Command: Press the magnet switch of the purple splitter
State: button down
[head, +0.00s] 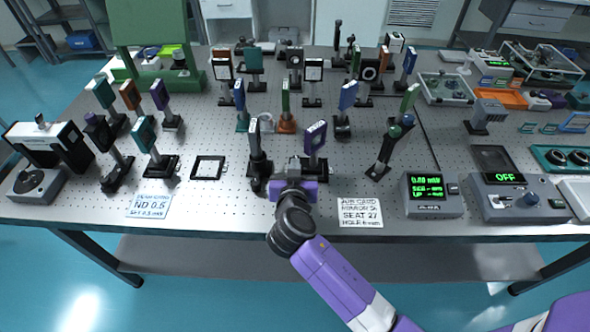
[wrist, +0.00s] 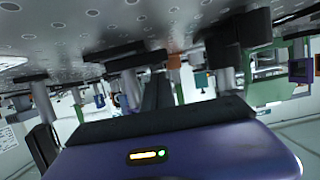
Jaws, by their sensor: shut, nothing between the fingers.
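A purple plate-like optic (head: 315,137) stands upright on a post near the table's front middle; I take it for the purple splitter. Another purple optic (head: 159,96) stands on a post further left. I cannot make out a magnet switch on either. My gripper (head: 291,168) is shut and empty, low over the table's front part, beside the base of the nearer purple optic. It partly hides that base, and I cannot tell whether they touch. The wrist view is tilted upside down and shows my purple gripper housing, with posts and bases behind it.
A black post with a pale plate (head: 254,145) stands close on the left of my gripper. A dark tilted post (head: 386,150) and a green-display meter (head: 432,195) are to the right. Label cards (head: 360,213) lie along the front edge. A flat black frame (head: 208,168) lies left.

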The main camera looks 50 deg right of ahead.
jog(key=shift+p, duration=0.35)
jog(key=shift+r+p, duration=0.45)
jog(key=shift+r, duration=0.3)
